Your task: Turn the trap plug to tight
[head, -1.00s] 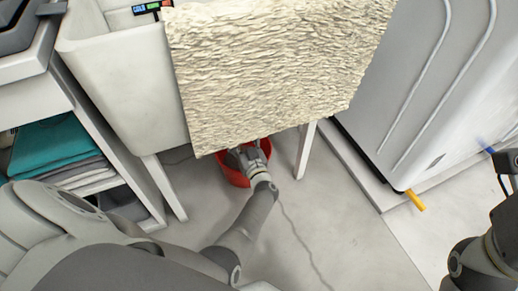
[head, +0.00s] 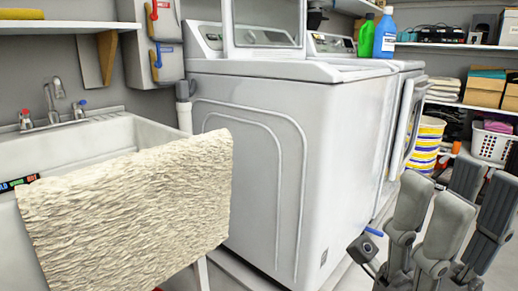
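The trap plug is not visible; the space under the sink is cut off by the bottom edge and hidden by a cream textured cloth (head: 125,215). The cloth hangs over the front of the white utility sink (head: 120,135) at the left. My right gripper (head: 455,195) is at the lower right, its grey fingers pointing up and spread apart, with nothing seen between them. It is in front of the washer's right side, far from the sink. My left gripper is out of view.
A white washer (head: 275,160) stands right of the sink. A faucet (head: 58,90) is behind the basin. Green (head: 366,36) and blue (head: 385,35) bottles stand on the machines. A striped basket (head: 427,140) and a white laundry basket (head: 490,147) are at the back right.

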